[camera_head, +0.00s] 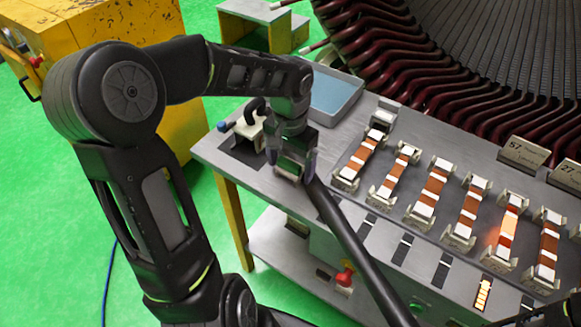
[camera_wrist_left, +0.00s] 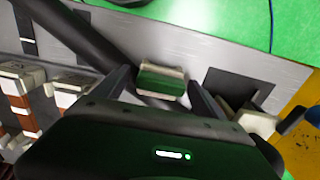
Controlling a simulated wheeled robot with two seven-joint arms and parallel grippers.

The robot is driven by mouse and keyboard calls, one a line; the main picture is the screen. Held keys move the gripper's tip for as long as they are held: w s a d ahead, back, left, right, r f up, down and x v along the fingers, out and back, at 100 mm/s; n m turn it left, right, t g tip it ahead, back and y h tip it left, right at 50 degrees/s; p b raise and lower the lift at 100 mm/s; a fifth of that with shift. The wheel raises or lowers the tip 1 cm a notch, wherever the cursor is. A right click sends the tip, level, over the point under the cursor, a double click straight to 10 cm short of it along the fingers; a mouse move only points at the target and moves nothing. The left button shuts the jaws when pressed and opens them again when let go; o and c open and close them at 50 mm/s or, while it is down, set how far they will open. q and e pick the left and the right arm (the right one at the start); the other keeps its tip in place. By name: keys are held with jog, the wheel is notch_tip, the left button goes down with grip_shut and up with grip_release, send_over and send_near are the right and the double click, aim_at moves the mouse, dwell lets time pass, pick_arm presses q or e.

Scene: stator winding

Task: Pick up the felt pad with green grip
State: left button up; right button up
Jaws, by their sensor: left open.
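The felt pad with a green grip (camera_head: 289,167) lies on the grey metal bench near its front left corner. It also shows in the wrist view (camera_wrist_left: 161,81) as a pale block with a green top. My left gripper (camera_head: 291,161) points down over it, open, with one finger on each side of the pad. In the wrist view the left gripper (camera_wrist_left: 160,92) has a gap between each finger and the pad. Whether the fingertips reach down to the pad's level, I cannot tell. My right gripper is not in view.
Several copper-banded pieces in white holders (camera_head: 430,192) stand in a row to the right. A blue-grey tray (camera_head: 335,95) and the large stator coils (camera_head: 400,65) are behind. A white clamp-like tool (camera_head: 245,130) stands left.

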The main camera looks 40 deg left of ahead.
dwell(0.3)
pick_arm(q)
jog(key=c, duration=1.5)
